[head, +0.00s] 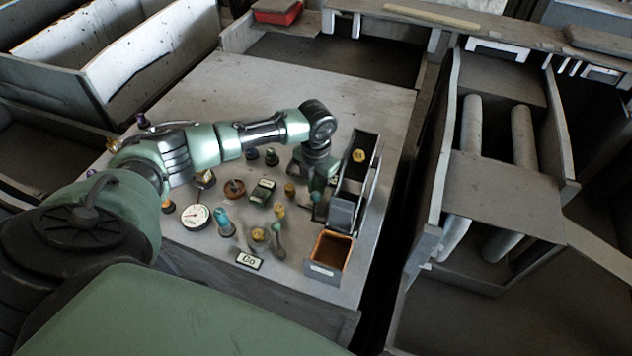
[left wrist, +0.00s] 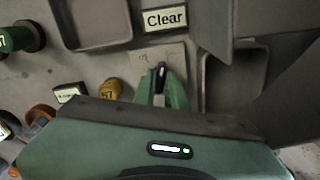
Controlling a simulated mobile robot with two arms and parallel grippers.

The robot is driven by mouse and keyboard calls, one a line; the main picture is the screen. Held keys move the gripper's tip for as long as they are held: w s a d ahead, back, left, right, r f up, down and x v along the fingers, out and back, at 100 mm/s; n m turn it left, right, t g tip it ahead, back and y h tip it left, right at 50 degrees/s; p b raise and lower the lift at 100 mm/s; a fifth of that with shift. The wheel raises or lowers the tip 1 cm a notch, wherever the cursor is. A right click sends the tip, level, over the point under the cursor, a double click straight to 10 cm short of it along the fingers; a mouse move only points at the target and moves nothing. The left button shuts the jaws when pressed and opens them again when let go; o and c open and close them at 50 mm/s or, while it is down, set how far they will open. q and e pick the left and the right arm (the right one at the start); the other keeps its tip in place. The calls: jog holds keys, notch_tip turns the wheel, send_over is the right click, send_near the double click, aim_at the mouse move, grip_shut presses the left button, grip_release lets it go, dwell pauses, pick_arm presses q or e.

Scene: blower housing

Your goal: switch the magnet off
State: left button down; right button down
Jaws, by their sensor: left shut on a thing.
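My left gripper (head: 323,189) reaches down at the right of the panel of controls, beside a dark upright box (head: 345,205). I see no label that names the magnet. My right gripper is not in view.
A "Clear" label (left wrist: 165,19) lies beyond the fingers. A yellow numbered knob (left wrist: 110,89) is left of them. A round gauge (head: 194,216), a teal knob (head: 223,222) and a "Go" label (head: 249,260) are on the table. An orange-lined bin (head: 313,268) stands near its front right.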

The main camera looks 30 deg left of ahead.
pick_arm(q)
jog(key=shift+r+n, duration=0.1)
jog(key=shift+n, duration=0.7)
jog(key=shift+p, duration=0.4)
jog(key=shift+r+n+p, duration=0.15)
jog(key=shift+n+p, duration=0.4)
jog(key=shift+n, duration=0.25)
jog(key=shift+n+p, duration=0.6)
jog(key=shift+n, duration=0.6)
jog(key=shift+w+n, duration=0.1)
jog(key=shift+n, duration=0.3)
jog(key=n, duration=0.4)
jog(key=c, duration=1.6)
grip_release()
